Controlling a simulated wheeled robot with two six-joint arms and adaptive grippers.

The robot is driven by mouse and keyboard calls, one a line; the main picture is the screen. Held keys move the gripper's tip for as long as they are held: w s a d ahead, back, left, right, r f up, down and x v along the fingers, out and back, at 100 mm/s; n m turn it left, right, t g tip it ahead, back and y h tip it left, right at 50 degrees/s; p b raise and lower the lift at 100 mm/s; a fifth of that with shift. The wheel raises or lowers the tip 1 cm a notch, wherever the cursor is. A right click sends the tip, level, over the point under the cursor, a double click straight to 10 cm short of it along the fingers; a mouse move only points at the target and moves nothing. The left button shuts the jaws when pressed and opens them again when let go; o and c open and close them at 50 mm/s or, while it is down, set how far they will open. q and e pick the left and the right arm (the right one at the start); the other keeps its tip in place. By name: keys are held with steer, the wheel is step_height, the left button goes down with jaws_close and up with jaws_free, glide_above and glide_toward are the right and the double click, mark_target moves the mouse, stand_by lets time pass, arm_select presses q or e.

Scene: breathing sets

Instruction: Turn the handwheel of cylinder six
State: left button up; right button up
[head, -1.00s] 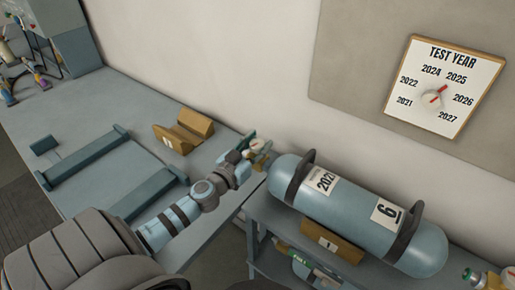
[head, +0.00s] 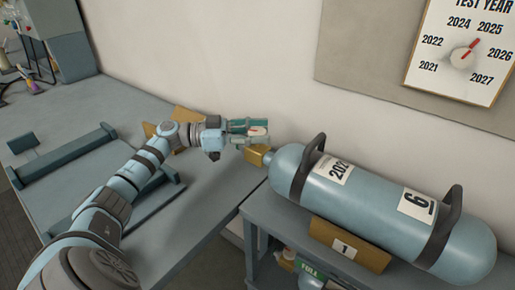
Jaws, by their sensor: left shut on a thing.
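Cylinder six (head: 385,212) is a pale blue cylinder lying on its side with a black "6" on a white label and two dark carrying handles. Its brass valve (head: 257,155) points left, toward the bench. My left gripper (head: 258,132) is at the valve, its green-grey fingers shut on the handwheel (head: 257,130). Only a small pale and red part of the handwheel shows between the fingers; the rest is hidden. My right gripper is not in view.
A wooden cradle (head: 346,246) marked 1 is beneath the cylinder on a grey stand. A green "FULL" tag (head: 310,268) hangs below. The grey bench (head: 215,190) holds a dark blue frame (head: 70,153). A test-year dial (head: 465,55) hangs on the wall.

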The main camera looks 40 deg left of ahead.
mark_target(259, 131)
arm_select(q)
steer(key=shift+m+g+h+b, duration=1.5)
steer(key=shift+m+g+b, duration=0.35)
steer(key=shift+g, duration=0.55)
steer(key=o, duration=1.2)
steer(key=shift+d, duration=0.1)
steer(key=shift+r, duration=0.15)
step_height(259, 131, up, 10)
steer(key=shift+f, duration=0.1)
steer(key=shift+w, duration=0.1)
